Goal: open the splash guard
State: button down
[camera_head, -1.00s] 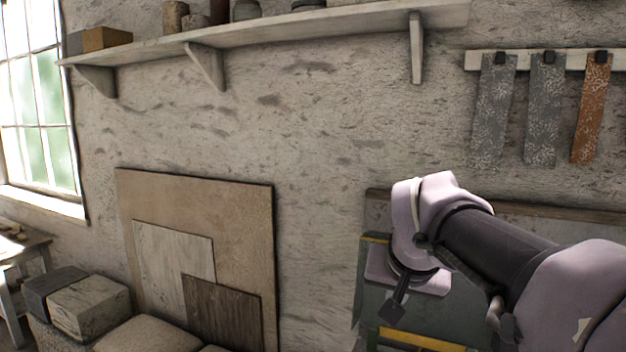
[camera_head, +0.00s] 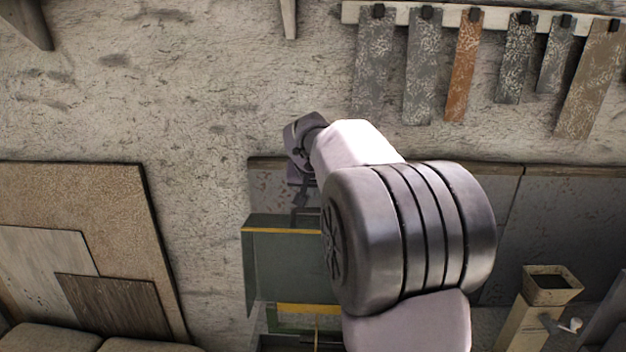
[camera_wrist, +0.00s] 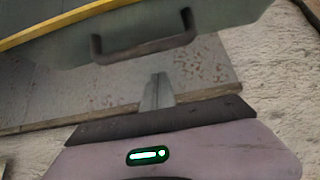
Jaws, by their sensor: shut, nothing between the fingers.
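The splash guard appears to be the grey-green panel (camera_head: 285,268) with a yellow upper edge, low on the wall in the head view. In the wrist view a grey-green panel (camera_wrist: 225,22) with a yellow edge fills the top, and a dark bar handle (camera_wrist: 146,47) is fixed to it. My gripper (camera_wrist: 158,78) is shut and empty, its fingertips just below the handle in the picture, apparently apart from it. In the head view my gripper (camera_head: 300,212) is small and dark, just above the panel's top edge; my arm hides the panel's right side.
A second yellow strip (camera_head: 306,309) shows below the panel. Boards (camera_head: 75,245) lean on the wall at left. Sample strips (camera_head: 463,65) hang from a rail (camera_head: 500,18) above. A square-topped post (camera_head: 552,285) stands at lower right.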

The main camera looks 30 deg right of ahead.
aim_at(314, 211)
jog(key=s+a, duration=0.2)
jog(key=shift+s+f, duration=0.15)
jog(key=shift+s, duration=0.2)
jog(key=shift+s+a+f, duration=0.1)
jog(key=shift+w+d+f, duration=0.2)
jog(key=shift+w, duration=0.05)
jog(key=shift+s+a, duration=0.15)
jog(key=shift+s+a+b, duration=0.25)
jog(key=shift+s+b, duration=0.05)
jog(key=shift+b, duration=0.3)
jog(key=s+a+b, duration=0.3)
jog(key=s+b, duration=0.1)
jog(key=s, duration=0.1)
jog(key=shift+a+f, duration=0.2)
jog(key=shift+a, duration=0.05)
jog(key=shift+r, duration=0.1)
